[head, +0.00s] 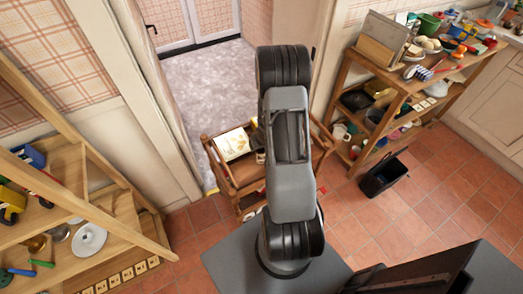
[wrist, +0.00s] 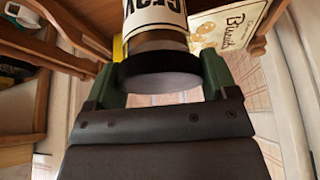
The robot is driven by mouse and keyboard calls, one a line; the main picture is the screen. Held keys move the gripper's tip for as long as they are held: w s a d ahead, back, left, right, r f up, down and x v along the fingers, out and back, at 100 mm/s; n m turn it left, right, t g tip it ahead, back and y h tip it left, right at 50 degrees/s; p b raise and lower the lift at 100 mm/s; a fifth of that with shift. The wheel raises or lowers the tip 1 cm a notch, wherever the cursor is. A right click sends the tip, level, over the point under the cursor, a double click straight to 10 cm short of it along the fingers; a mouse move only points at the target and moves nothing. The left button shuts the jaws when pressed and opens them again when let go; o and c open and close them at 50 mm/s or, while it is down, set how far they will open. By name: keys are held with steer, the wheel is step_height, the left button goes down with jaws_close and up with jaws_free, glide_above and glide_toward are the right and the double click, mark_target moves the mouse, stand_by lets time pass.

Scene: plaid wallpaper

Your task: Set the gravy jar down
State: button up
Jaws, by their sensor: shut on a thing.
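My gripper (wrist: 160,78) is shut on the gravy jar (wrist: 157,40). In the wrist view its green fingers lie on both sides of the jar's dark, wide end. The jar has a white label with large black letters, partly cut off by the top edge. In the head view my own arm covers the gripper, and I cannot make out the jar there. A wooden stand (head: 246,176) lies behind my arm. Whether the jar touches any surface cannot be told.
A pale biscuit box or sign (wrist: 228,28) is beside the jar; a similar pale panel (head: 234,143) lies on the stand. Loaded wooden shelves stand left (head: 100,185) and right (head: 392,82). A black bin (head: 383,177) is on the tiled floor. A doorway opens behind.

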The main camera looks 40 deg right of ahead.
steer(key=shift+f+b, duration=0.6)
steer(key=shift+f, duration=0.9)
steer(key=shift+f, duration=0.15)
steer(key=o, duration=1.4)
